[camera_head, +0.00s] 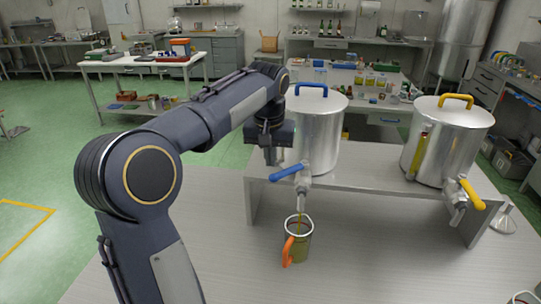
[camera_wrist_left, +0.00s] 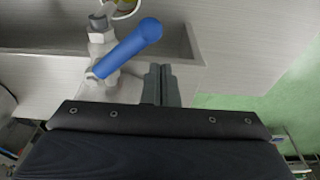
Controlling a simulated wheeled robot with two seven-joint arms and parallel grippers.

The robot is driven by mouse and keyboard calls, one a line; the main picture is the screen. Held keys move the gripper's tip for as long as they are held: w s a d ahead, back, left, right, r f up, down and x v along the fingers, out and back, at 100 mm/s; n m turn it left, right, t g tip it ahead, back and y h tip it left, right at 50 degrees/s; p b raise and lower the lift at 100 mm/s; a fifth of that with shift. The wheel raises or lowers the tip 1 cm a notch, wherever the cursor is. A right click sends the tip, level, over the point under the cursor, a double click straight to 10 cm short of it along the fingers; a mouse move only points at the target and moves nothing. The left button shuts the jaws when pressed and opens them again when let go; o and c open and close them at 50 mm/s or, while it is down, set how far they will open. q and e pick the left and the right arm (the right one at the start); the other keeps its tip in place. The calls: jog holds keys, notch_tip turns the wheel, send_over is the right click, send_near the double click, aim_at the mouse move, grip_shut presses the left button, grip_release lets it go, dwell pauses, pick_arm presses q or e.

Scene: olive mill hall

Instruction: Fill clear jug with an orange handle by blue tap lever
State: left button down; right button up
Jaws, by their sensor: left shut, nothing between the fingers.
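The clear jug (camera_head: 303,247) stands upright on the table under the blue-lever tap. Its orange handle (camera_head: 288,252) faces front left, and yellow-green liquid shows inside. A thin yellowish streak seems to run from the spout into it. The blue tap lever (camera_head: 287,173) points sideways to the left from the tap; it also shows in the left wrist view (camera_wrist_left: 130,48). My left gripper (camera_head: 271,156) is shut and empty, just above and beside the lever's free end. In the wrist view its closed fingers (camera_wrist_left: 160,85) are right of the lever; I cannot tell whether they touch.
A steel tank with a blue handle (camera_head: 317,128) stands on a raised shelf (camera_head: 365,168). A second tank (camera_head: 447,140) with a yellow tap lever (camera_head: 471,194) is to its right. A metal funnel (camera_head: 503,222) lies at the far right. The table left of the jug is clear.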

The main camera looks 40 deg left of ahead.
aim_at(281, 177)
pick_arm(q)
notch_tip(281, 177, down, 3)
jog(key=shift+r+b, duration=0.2)
jog(key=shift+b, duration=0.4)
jog(key=shift+d, duration=0.1)
jog(key=shift+s+d, duration=0.15)
jog(key=shift+d, duration=0.35)
dwell(3.5)
jog(key=shift+s+d, duration=0.3)
jog(key=shift+d, duration=0.45)
jog(key=shift+s+d, duration=0.25)
jog(key=shift+d, duration=0.5)
dwell(1.6)
